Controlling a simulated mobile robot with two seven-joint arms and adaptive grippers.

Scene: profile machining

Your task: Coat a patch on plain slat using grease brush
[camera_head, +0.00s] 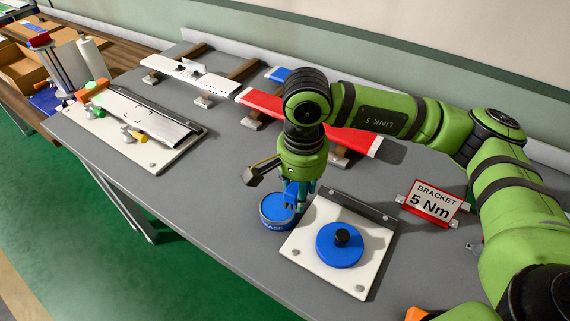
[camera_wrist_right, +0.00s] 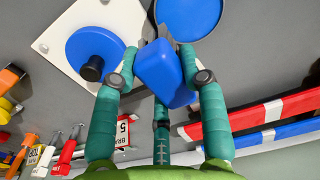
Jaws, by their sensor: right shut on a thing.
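My right gripper (camera_head: 297,208) is shut on the blue handle of the grease brush (camera_wrist_right: 163,72), seen between the fingers in the right wrist view. The brush's grey end points towards the round blue grease tin (camera_head: 275,213), whose rim also shows in the wrist view (camera_wrist_right: 188,38). Whether the brush touches the grease is hidden. A white slat (camera_head: 190,74) lies on supports at the back left, and a red slat (camera_head: 262,101) lies to its right. I cannot tell which slat is the plain one. My left gripper is not in view.
A blue disc with a black knob (camera_head: 340,246) lies on a white plate (camera_head: 301,240) right of the tin. A red-edged bracket sign (camera_head: 433,203) stands further right. A white fixture board (camera_head: 160,149) is at the left. The grey table front is clear.

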